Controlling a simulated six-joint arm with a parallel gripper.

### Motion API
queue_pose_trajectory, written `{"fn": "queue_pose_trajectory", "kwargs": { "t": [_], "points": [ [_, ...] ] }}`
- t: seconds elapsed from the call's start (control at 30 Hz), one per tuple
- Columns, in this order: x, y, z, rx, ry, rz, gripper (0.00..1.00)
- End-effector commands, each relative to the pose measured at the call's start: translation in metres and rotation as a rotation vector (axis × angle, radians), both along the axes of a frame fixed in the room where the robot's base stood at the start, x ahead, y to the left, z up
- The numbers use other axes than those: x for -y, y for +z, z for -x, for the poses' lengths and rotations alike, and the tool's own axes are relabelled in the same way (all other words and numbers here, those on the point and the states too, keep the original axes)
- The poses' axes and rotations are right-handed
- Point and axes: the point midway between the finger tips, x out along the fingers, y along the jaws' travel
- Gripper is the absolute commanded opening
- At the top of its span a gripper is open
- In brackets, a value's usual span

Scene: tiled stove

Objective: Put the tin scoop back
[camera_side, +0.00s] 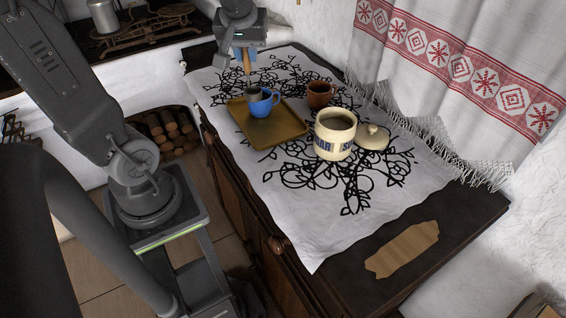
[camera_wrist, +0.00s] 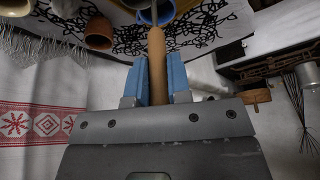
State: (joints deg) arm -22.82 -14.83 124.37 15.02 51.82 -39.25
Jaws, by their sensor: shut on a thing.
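The tin scoop has a wooden handle (camera_wrist: 156,62), which my gripper (camera_wrist: 157,82) grips between its blue fingers. In the side view my gripper (camera_side: 245,55) is over the far left part of the cloth. The scoop's grey tin head (camera_side: 254,92) hangs down at the blue mug (camera_side: 265,104); I cannot tell whether it is inside the mug or just behind its rim. The mug stands on a brown tray (camera_side: 262,135) and also shows in the wrist view (camera_wrist: 164,13). A cream lettered jar (camera_side: 334,145) stands open to the right.
The jar's lid (camera_side: 372,137) lies right of the jar. A brown cup (camera_side: 320,95) stands behind the tray. The patterned white cloth (camera_side: 300,240) is clear toward the front. A wooden board (camera_side: 402,249) lies at the front right, and an embroidered curtain (camera_side: 470,65) hangs behind.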

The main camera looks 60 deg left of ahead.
Motion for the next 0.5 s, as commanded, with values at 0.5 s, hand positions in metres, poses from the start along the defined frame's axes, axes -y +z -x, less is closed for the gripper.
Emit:
{"fn": "queue_pose_trajectory", "kwargs": {
  "t": [0.5],
  "points": [
    [0.044,-0.026,0.036,-0.006,-0.02,0.001,0.0]
  ]
}}
